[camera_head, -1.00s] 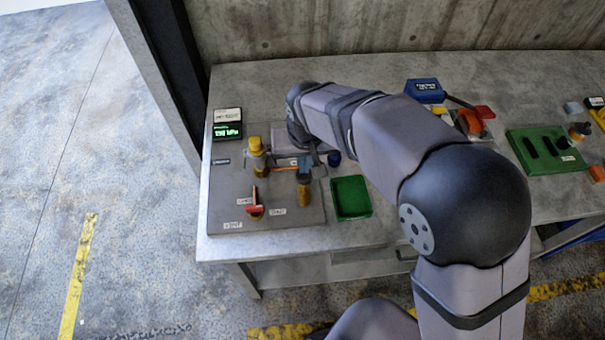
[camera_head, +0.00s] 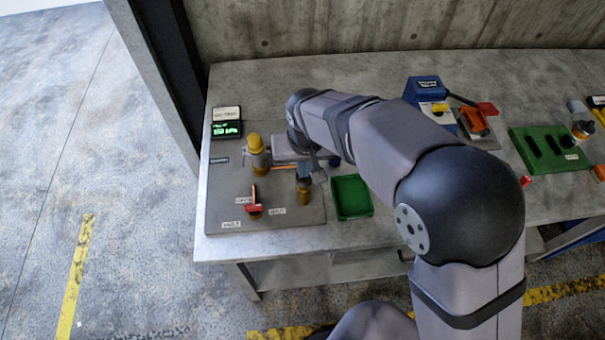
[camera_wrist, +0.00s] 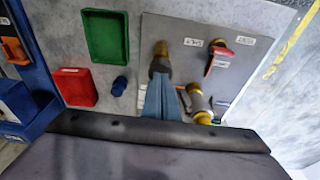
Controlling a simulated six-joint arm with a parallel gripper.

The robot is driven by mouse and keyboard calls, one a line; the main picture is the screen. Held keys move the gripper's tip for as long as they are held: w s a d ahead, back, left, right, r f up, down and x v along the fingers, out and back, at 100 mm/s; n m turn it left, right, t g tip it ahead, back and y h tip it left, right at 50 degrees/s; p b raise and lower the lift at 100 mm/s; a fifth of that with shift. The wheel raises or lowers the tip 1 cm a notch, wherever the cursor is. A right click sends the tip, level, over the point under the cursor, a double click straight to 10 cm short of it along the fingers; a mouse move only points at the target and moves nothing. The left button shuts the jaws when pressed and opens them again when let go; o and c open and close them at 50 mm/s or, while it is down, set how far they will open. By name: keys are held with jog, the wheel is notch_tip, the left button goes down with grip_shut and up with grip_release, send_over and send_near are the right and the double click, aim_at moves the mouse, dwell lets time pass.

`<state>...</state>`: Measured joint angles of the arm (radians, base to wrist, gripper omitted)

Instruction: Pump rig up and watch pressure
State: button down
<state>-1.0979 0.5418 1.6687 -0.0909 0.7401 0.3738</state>
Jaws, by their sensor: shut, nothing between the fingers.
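The grey rig plate (camera_head: 228,207) lies at the left end of the bench. It carries a yellow-topped fitting (camera_head: 255,152), a red-handled valve (camera_head: 254,209) and a brass fitting with a dark top (camera_head: 303,190). My gripper (camera_head: 307,170) is shut and empty, at the brass fitting's upper end. In the wrist view its blue-grey fingers (camera_wrist: 162,98) overlap the brass fitting (camera_wrist: 160,62); I cannot tell whether they touch it. The red valve handle (camera_wrist: 222,52) is apart from them.
A green tray (camera_head: 351,197) sits right of the plate. A red tray (camera_wrist: 75,87) and a blue knob (camera_wrist: 121,84) show in the wrist view. A blue device (camera_head: 424,90) and a green board (camera_head: 545,150) stand farther right. Left of the bench is open floor.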

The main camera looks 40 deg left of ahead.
jog(key=shift+f, duration=0.6)
jog(key=shift+r, duration=0.15)
jog(key=shift+r+p, duration=1.4)
jog(key=shift+r, duration=0.6)
notch_tip(320, 180, up, 5)
jog(key=p, duration=0.4)
dwell(0.4)
